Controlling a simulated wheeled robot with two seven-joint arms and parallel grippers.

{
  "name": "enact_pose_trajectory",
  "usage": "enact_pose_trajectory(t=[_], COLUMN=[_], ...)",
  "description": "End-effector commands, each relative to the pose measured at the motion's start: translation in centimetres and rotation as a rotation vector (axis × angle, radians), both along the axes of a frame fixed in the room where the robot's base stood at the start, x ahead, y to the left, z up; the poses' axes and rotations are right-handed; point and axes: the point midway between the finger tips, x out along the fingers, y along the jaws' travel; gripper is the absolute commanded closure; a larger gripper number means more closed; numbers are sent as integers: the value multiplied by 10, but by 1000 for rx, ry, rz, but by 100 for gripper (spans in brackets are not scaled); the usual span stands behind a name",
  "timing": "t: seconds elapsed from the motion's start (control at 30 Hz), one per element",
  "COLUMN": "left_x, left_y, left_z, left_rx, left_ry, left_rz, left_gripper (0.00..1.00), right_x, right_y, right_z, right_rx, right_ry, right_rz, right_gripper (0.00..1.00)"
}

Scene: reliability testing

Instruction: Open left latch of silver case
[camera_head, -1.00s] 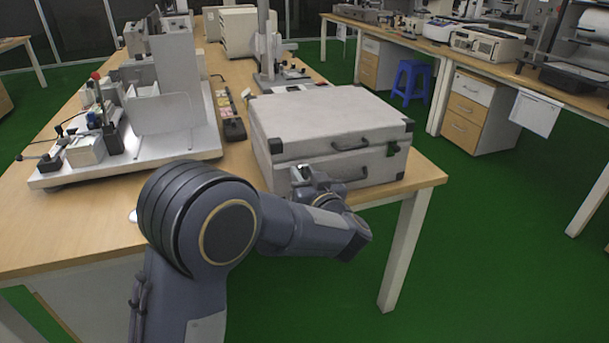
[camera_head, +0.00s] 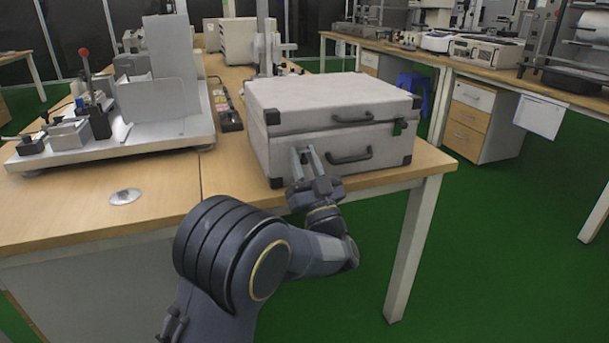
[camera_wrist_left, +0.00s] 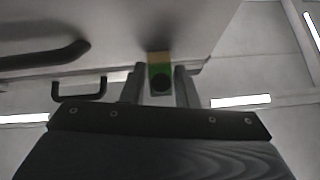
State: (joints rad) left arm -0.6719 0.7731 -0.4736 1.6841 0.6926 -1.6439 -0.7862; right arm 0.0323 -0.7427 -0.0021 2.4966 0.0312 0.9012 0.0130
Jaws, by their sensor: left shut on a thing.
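The silver case (camera_head: 335,115) stands on the near right corner of the wooden table, lid down. Its front has black corners and black handles (camera_head: 350,157). My left gripper (camera_head: 305,152) is at the left part of the case front, fingers pointing up at it. In the left wrist view, the left latch (camera_wrist_left: 160,74), coloured yellow, green and black, lies between the fingers (camera_wrist_left: 159,80), which are shut on it. In the head view my gripper hides this latch. The right latch (camera_head: 398,127) shows on the case front. My right gripper is out of view.
A white fixture (camera_head: 150,115) with a red-knobbed lever stands on the table at the left. A dark power strip (camera_head: 227,110) lies between it and the case. The table's front edge runs just below the case. Free tabletop is at the front left.

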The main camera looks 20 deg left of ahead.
Motion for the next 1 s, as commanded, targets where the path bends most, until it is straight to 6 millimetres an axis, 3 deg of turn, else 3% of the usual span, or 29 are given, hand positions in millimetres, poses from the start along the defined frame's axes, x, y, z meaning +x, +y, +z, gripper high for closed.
enact_pose_trajectory(t=[0.03, 0.23, 0.8, 0.83, 0.9, 1.0], left_x=[0, 1, 1, 1, 1, 1], left_y=[1, 2, 2, 2, 2, 2], left_z=[-9, -8, -6, -6, -6, -6], left_rx=[13, 53, 70, 70, 69, 69], left_ry=[-17, -75, -99, -99, -99, -99], left_rz=[6, 5, 6, 6, 6, 4], left_gripper=[95, 95, 95, 69, 63, 63], right_x=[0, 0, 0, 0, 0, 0], right_y=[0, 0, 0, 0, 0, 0], right_z=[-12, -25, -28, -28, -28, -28], right_rx=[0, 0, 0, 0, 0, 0], right_ry=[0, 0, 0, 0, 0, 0], right_rz=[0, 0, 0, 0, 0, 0], right_gripper=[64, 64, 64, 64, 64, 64])
